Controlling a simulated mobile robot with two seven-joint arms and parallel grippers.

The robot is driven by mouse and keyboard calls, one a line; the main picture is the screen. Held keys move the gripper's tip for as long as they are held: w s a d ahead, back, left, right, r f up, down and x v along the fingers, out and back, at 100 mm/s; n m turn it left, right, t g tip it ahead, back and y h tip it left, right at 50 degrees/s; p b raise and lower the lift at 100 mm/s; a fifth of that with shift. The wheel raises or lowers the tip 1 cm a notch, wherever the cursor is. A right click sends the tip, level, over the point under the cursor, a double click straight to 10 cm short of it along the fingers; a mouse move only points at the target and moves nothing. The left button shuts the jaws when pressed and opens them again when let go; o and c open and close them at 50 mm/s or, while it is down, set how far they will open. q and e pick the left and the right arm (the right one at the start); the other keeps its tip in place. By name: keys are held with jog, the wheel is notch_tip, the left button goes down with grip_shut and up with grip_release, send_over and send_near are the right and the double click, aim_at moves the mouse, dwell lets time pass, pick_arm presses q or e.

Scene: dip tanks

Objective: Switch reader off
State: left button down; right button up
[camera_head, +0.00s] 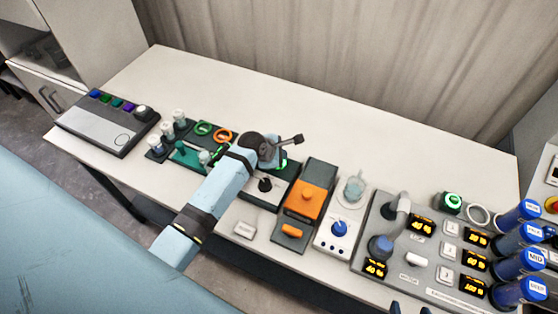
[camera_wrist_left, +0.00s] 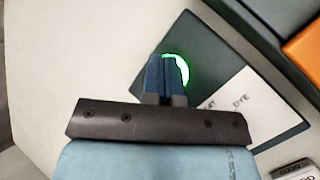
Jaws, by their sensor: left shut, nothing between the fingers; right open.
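The reader is a flat dark panel (camera_wrist_left: 205,35) with a green glowing ring (camera_wrist_left: 182,68) and a white label (camera_wrist_left: 245,105), partly covered, whose visible letters include "DYE". In the head view its dark edge (camera_head: 286,180) and a bit of green glow show beside my left wrist. My left gripper (camera_wrist_left: 166,82) is shut and empty, its fingertips over the left part of the ring, hiding it. I cannot tell whether they touch it. My right gripper (camera_head: 410,309) shows only as two dark fingertips, apart, at the bottom edge of the head view.
An orange block (camera_head: 308,200) on a dark base stands right of the reader, then a white box with a blue knob (camera_head: 339,229). A grey panel with displays (camera_head: 420,262) and blue cylinders (camera_head: 518,262) is further right. Green and orange rings (camera_head: 213,132) lie left. The table's back is clear.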

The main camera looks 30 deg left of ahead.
pick_arm(q)
jog(key=shift+f, duration=0.15)
dwell(0.3)
jog(key=shift+f, duration=0.3)
jog(key=shift+r+p, duration=0.1)
jog(key=shift+p, duration=0.2)
jog(key=shift+r, duration=0.3)
jog(key=shift+r, duration=3.05)
